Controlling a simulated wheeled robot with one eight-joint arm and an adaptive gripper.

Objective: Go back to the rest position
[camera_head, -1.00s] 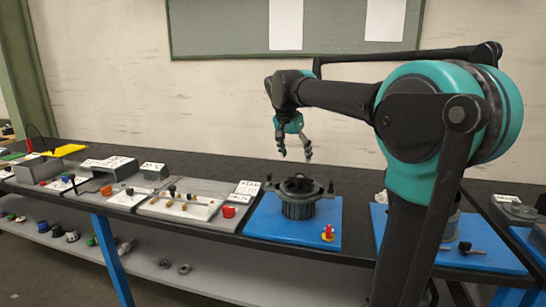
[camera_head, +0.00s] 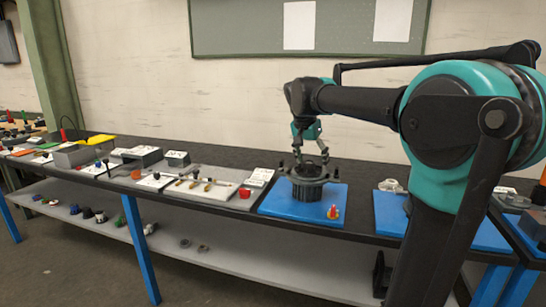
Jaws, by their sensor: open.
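My gripper (camera_head: 310,158) hangs from the end of my arm, fingers pointing down, just above and behind the dark round chain-drive fixture (camera_head: 308,189). Its fingers are apart and no object shows between them. The fixture stands on a blue mat (camera_head: 275,206) on the workbench. I cannot tell whether the fingertips touch the fixture or only overlap it in the picture.
Another blue mat (camera_head: 390,212) is partly behind my arm. The lower shelf (camera_head: 230,257) holds small parts.

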